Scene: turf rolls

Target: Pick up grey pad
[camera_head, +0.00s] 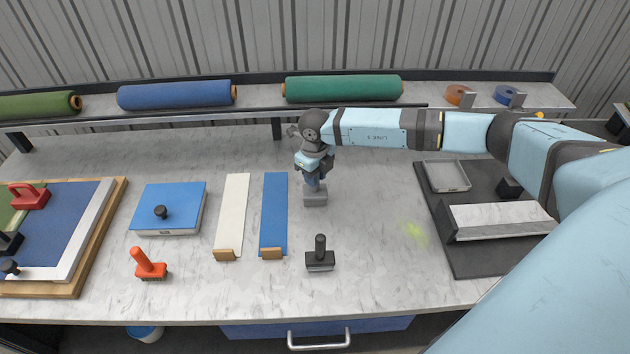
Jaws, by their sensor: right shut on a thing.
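The grey pad (315,198) is a small grey block at the middle of the marbled worktop, just right of the blue strip. My right gripper (314,184) points down from above and is shut on the grey pad. I cannot tell whether the pad touches the worktop or is slightly above it. The fingers hide part of its top. My left gripper is not in view.
A black-handled tool (320,259) stands in front of the pad. A blue strip (274,212) and a white strip (232,212) lie to the left. A dark mat (480,262) with a grey tray (446,188) is right. Rolls line the back shelf.

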